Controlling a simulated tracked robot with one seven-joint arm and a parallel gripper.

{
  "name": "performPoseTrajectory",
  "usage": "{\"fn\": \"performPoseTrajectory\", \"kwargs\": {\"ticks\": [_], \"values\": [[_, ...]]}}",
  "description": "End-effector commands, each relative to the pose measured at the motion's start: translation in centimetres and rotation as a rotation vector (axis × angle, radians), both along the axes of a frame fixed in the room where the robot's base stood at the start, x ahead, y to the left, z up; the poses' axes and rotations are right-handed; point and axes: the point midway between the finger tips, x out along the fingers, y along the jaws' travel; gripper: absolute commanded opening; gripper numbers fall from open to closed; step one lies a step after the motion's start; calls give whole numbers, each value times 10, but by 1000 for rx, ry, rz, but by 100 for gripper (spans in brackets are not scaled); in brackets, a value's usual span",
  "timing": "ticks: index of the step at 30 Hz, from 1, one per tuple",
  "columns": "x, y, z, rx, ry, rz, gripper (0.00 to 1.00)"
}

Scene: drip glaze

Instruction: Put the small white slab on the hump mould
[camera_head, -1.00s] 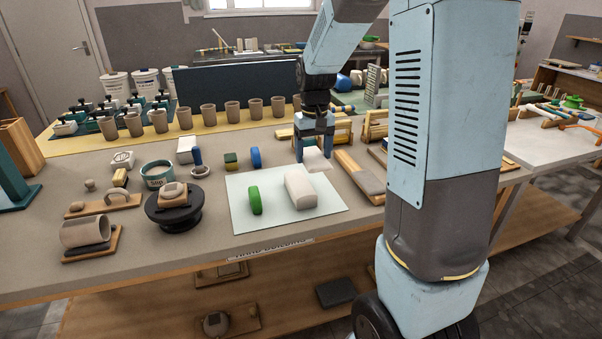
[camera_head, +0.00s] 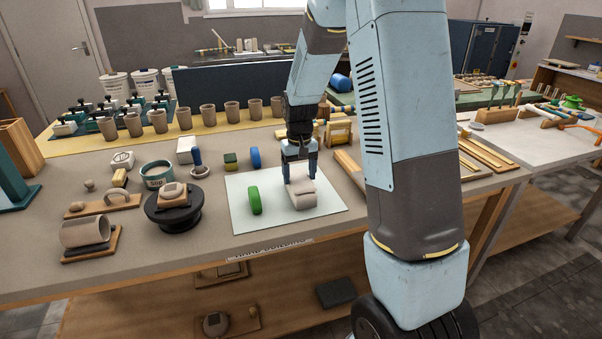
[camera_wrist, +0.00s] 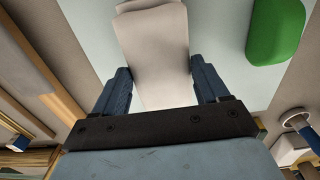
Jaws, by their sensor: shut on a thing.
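The small white slab (camera_head: 300,185) is held between the two blue fingers of my gripper (camera_head: 301,175). In the wrist view the pale slab (camera_wrist: 152,50) lies between the fingers and reaches out past their tips. The hump mould (camera_head: 306,203), a pale rounded block, is on the light mat directly under and in front of the slab. Its end shows at the top edge of the wrist view (camera_wrist: 150,4). The slab covers most of the mould, and I cannot tell whether they touch.
The light mat (camera_head: 246,222) also bears a green rounded piece (camera_head: 254,199), left of the mould and apart from it. A black turntable (camera_head: 175,213) with a clay piece stands further left. Wooden strips (camera_head: 350,173) lie to the right. Several clay cups line the back.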

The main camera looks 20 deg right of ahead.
Motion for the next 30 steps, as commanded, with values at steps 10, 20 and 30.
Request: {"fn": "performPoseTrajectory", "kwargs": {"ticks": [10, 20, 30], "values": [[0, 0, -1, 0, 0, 0, 86], [0, -1, -1, 0, -1, -1, 99], [1, -1, 31, 1, -5, -1, 99]]}}
